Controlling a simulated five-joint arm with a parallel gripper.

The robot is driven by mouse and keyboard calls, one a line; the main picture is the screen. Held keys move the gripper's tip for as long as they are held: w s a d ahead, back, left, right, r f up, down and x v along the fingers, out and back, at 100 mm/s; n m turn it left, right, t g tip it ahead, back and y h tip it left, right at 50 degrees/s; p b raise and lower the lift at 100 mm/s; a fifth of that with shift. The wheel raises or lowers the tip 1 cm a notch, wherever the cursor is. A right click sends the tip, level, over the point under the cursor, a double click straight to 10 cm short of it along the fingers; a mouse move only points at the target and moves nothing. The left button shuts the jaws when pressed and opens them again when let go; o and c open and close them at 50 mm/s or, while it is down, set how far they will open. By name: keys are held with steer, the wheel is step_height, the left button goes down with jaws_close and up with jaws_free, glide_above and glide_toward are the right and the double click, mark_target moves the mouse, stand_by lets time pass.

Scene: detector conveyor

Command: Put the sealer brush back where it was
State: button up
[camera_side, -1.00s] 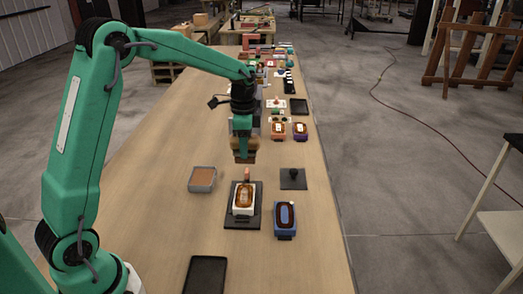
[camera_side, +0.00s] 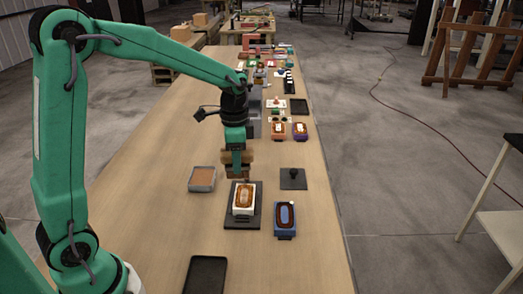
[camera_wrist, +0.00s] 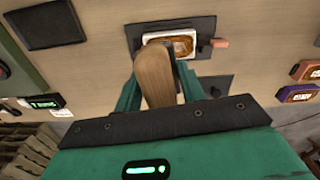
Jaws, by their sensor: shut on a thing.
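My gripper (camera_side: 237,175) is shut on the sealer brush. Its wooden handle (camera_wrist: 157,75) fills the middle of the wrist view between the fingers, and its bristles are hidden. In the side view, the gripper hangs just behind a white dish (camera_side: 244,197) of brown sealer on a black board (camera_side: 243,222). The brush's brown wood (camera_side: 249,157) shows beside the fingers. The wrist view also shows the white dish (camera_wrist: 182,43) on its dark board, beyond the brush. I cannot tell whether the brush touches anything.
A grey tray (camera_side: 191,187) stands left of the board and a blue dish (camera_side: 285,218) right of it. A black plate with a knob (camera_side: 293,179) lies behind the blue dish. A black tray (camera_side: 205,275) lies in front. The table's left side is clear.

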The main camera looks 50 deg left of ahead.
steer(key=s+d+f+n, duration=0.1)
steer(key=s+d, duration=0.1)
steer(key=s, duration=0.5)
steer(key=s+d+f+n, duration=0.1)
steer(key=s+d+n, duration=0.1)
steer(key=s, duration=0.6)
steer(key=shift+s+d, duration=0.3)
steer(key=shift+d, duration=0.45)
steer(key=shift+a, duration=0.1)
steer(key=w+a+f, duration=0.1)
steer(key=a+f, duration=0.1)
steer(key=a, duration=0.1)
steer(key=a+f, duration=0.2)
steer(key=a, duration=0.2)
steer(key=w+a+f, duration=0.1)
steer(key=a+f, duration=0.2)
steer(key=a, duration=0.1)
steer(key=shift+w, duration=0.35)
steer(key=shift+f, duration=1.95)
steer(key=shift+f, duration=0.15)
